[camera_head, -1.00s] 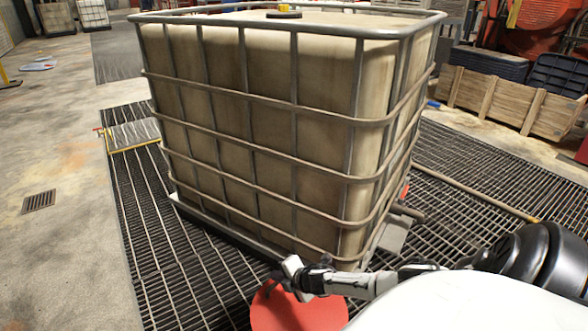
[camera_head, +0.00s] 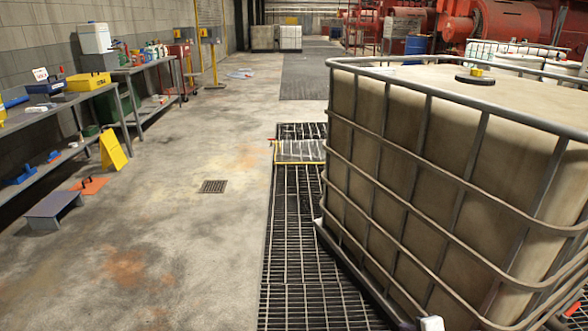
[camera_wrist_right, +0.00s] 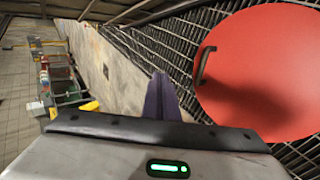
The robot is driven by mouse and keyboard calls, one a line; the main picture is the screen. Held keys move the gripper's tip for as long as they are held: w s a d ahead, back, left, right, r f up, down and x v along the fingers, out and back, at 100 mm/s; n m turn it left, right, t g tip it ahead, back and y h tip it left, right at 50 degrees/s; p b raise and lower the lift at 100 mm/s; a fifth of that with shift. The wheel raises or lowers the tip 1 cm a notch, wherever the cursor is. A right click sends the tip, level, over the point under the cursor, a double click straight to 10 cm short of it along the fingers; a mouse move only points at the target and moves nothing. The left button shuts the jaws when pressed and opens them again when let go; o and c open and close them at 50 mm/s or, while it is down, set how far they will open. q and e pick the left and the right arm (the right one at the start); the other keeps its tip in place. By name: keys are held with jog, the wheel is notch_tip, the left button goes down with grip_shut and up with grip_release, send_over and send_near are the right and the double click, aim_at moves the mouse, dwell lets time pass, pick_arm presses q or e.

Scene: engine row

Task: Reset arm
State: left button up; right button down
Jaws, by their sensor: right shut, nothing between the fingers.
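My right gripper (camera_wrist_right: 161,98) shows in the right wrist view, with its dark fingers together and nothing between them. It is beside a round red disc (camera_wrist_right: 265,70) with a black handle, which lies over the metal grating (camera_wrist_right: 150,42). A small white piece at the bottom edge of the head view may be part of my right arm. My left gripper is in neither view.
A large caged tank (camera_head: 450,170) fills the right of the head view, on floor grating (camera_head: 300,255). Benches (camera_head: 130,72) with tools line the left wall, near a yellow floor sign (camera_head: 113,150). The concrete floor between (camera_head: 190,240) is mostly clear.

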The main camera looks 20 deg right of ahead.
jog(key=s+a+f+m+y, duration=0.1)
jog(key=s+a+m, duration=0.15)
jog(key=a, duration=0.45)
jog(key=s+a+f+m+g+y, duration=0.1)
jog(key=s+a, duration=0.3)
jog(key=a, duration=0.2)
jog(key=s+a+f+m+y, duration=0.1)
jog(key=s+a+f+m, duration=0.15)
jog(key=a, duration=0.45)
jog(key=s+a+r+m, duration=0.7)
jog(key=s+a+m, duration=0.1)
jog(key=s+a, duration=0.2)
jog(key=shift+s+r+m+y, duration=0.3)
jog(key=shift+s+y, duration=0.1)
jog(key=shift+s, duration=0.15)
